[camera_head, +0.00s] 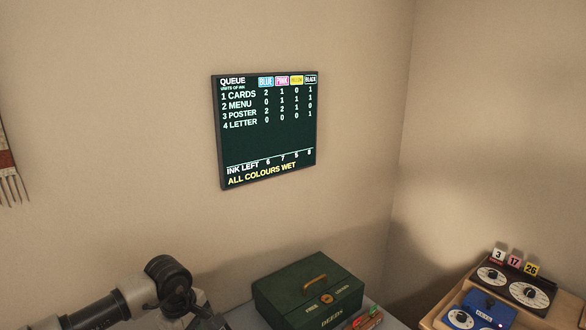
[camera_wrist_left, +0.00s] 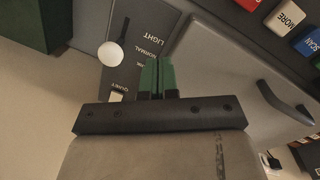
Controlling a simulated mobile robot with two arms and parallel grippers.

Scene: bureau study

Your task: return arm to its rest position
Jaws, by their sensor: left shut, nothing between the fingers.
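My left arm (camera_head: 135,297) comes in at the lower left of the head view, in front of the wall. Its gripper is not clearly seen there. In the left wrist view my left gripper (camera_wrist_left: 157,64) shows green-tipped fingers shut together with nothing between them. The fingers overlap a dark panel (camera_wrist_left: 145,43) marked LIGHT, NORMAL and QUIET in the picture. A white ball knob (camera_wrist_left: 110,54) on that panel is left of the fingers; I cannot tell the gap. My right gripper is in neither view.
A green deeds box (camera_head: 309,290) stands right of my arm, with pens (camera_head: 366,320) beside it. A blue device (camera_head: 478,311) and a dial unit (camera_head: 515,285) are at lower right. A queue screen (camera_head: 267,130) hangs on the wall. Coloured keys (camera_wrist_left: 287,18) show in the wrist view.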

